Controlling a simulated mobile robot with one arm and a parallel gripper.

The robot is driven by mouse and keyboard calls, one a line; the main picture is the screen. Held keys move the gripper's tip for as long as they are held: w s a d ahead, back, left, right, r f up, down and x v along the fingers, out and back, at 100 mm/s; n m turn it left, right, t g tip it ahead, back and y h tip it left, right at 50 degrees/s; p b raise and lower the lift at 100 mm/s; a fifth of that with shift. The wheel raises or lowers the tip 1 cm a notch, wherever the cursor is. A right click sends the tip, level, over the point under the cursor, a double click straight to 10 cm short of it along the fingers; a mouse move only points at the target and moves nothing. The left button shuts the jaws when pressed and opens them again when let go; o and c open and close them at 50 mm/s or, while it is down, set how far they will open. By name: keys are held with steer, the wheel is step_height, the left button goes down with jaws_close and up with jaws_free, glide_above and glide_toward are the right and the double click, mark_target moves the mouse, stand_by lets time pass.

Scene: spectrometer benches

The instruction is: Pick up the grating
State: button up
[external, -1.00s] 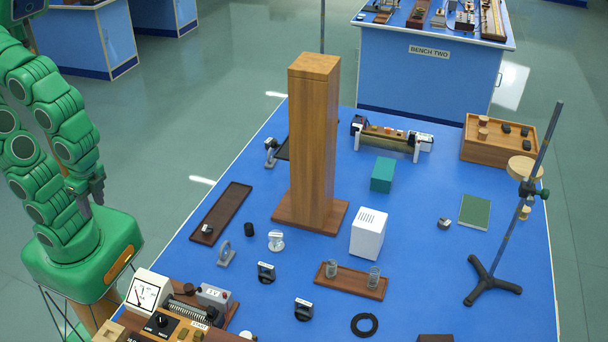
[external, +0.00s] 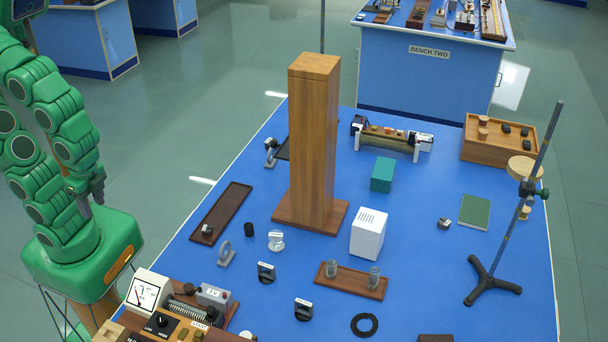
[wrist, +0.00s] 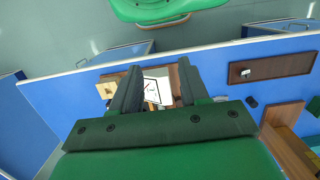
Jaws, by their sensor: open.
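No piece is clearly readable as the grating. Several small dark mounted pieces stand on the blue bench (external: 420,270), among them one labelled mount (external: 266,272), another labelled mount (external: 303,310) and a small block with a light face (external: 445,223). Another small piece (external: 208,230) lies in the long brown tray (external: 228,205); it also shows in the wrist view (wrist: 246,72). My gripper (external: 92,196) hangs at the left, off the bench and apart from all of these. In the wrist view my gripper (wrist: 158,66) has its two fingers spread, with nothing between them.
A tall wooden column (external: 312,140) rises from the bench's middle. A white box (external: 368,235), a teal block (external: 382,175) and a tripod stand (external: 492,284) are to its right. A meter (external: 148,291) stands at the near left corner. Open floor lies left of the bench.

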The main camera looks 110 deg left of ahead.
steer(key=shift+w, duration=0.1)
steer(key=t, duration=0.2)
glide_above(266, 265)
step_height(266, 265, down, 18)
steer(key=shift+m, duration=0.3)
steer(key=shift+f, duration=3.65)
steer(key=shift+c, duration=0.4)
jaws_close()
